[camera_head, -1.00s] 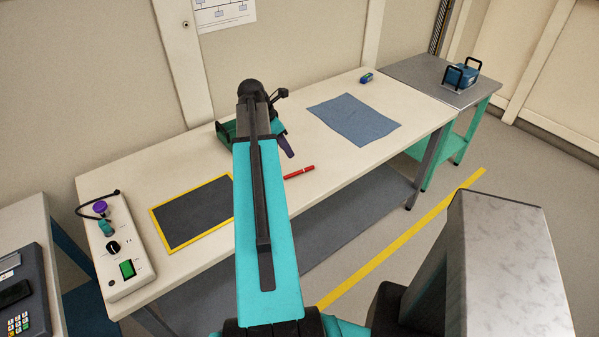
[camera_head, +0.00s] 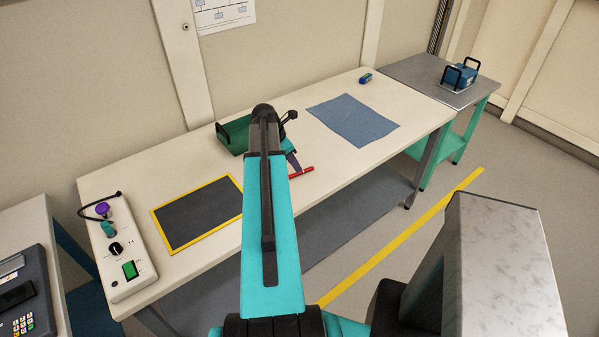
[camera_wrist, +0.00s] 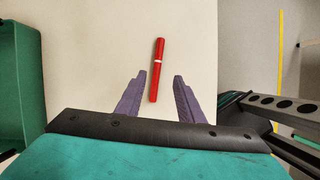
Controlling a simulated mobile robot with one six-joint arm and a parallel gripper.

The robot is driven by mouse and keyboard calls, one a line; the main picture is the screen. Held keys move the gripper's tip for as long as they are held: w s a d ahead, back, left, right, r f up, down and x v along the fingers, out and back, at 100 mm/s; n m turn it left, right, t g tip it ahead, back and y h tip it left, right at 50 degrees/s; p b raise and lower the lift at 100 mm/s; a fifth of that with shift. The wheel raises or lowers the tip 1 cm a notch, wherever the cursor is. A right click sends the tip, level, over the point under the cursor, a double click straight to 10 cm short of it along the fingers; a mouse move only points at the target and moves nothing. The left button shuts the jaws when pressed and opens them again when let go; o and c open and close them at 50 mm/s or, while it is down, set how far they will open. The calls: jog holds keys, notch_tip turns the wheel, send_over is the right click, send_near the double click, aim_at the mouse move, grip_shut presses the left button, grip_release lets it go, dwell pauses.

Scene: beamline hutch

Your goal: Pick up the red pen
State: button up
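The red pen (camera_wrist: 157,68) lies on the pale table top in the wrist view, with a white band near its middle. In the head view the red pen (camera_head: 301,172) shows near the table's front edge, its left part hidden by my arm. My gripper (camera_wrist: 159,77) is open, with its two purple fingers apart. The pen's near end lies between the fingertips in the picture, and no finger visibly touches it. In the head view my gripper (camera_head: 293,162) shows only in part, close to the pen's left end.
A green tray (camera_head: 235,135) stands behind my arm, and it fills the left of the wrist view (camera_wrist: 28,80). A yellow-edged dark mat (camera_head: 198,212), a control box (camera_head: 117,250) and a blue cloth (camera_head: 353,120) lie on the table (camera_head: 200,158). Bare table surrounds the pen.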

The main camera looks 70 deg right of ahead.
dwell(0.4)
jog(key=shift+w+p+x, duration=0.2)
jog(key=shift+p+x, duration=0.8)
jog(key=shift+x, duration=1.7)
jog(key=shift+d, duration=0.1)
jog(key=shift+r, duration=0.1)
grip_shut()
